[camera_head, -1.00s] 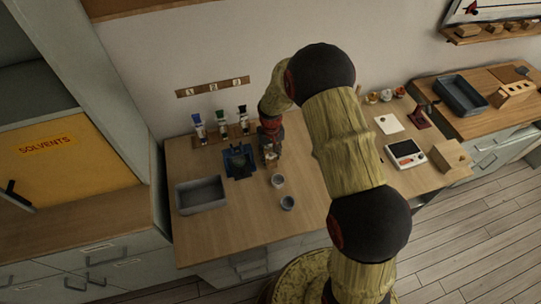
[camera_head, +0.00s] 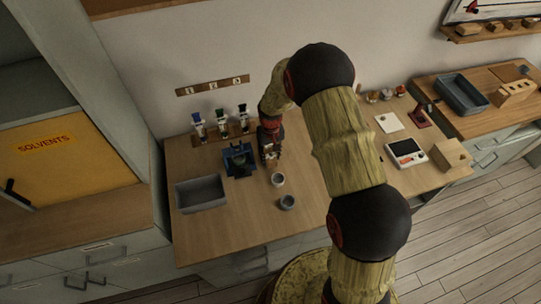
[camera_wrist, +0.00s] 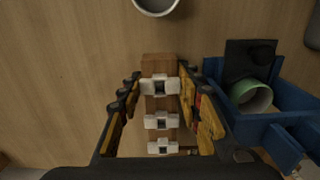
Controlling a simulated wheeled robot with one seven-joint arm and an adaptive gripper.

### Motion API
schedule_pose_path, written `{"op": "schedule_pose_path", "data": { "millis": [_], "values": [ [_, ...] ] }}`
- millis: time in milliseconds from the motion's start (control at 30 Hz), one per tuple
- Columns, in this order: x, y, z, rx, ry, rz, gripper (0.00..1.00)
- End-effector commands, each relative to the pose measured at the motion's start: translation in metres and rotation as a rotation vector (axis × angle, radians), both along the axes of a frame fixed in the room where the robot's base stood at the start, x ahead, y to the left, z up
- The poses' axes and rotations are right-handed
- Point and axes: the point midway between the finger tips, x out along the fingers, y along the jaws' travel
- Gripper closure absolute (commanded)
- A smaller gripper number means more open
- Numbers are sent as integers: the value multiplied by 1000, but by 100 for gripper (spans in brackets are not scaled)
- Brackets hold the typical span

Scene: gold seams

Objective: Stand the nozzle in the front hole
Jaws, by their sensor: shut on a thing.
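My gripper (camera_head: 268,157) is low over the bench, just right of the blue vise.
The blue vise (camera_head: 239,160) holds a greenish cylinder (camera_wrist: 252,98). Two small cups (camera_head: 278,179) (camera_head: 287,202) stand in front of my gripper. A grey tray (camera_head: 201,194) is at the left. Three capped tubes (camera_head: 221,124) stand in a rack at the wall. The bench front is clear.

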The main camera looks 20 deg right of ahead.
Motion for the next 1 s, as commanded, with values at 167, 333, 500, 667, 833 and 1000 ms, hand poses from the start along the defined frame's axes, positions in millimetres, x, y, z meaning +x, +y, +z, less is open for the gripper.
{"op": "schedule_pose_path", "data": {
  "millis": [167,333,500,667,833,1000],
  "values": [
    [0,0,0,0,0,0,80],
    [0,0,0,0,0,0,58],
    [0,0,0,0,0,0,48],
    [0,0,0,0,0,0,44],
    [0,0,0,0,0,0,44],
    [0,0,0,0,0,0,44]
  ]
}}
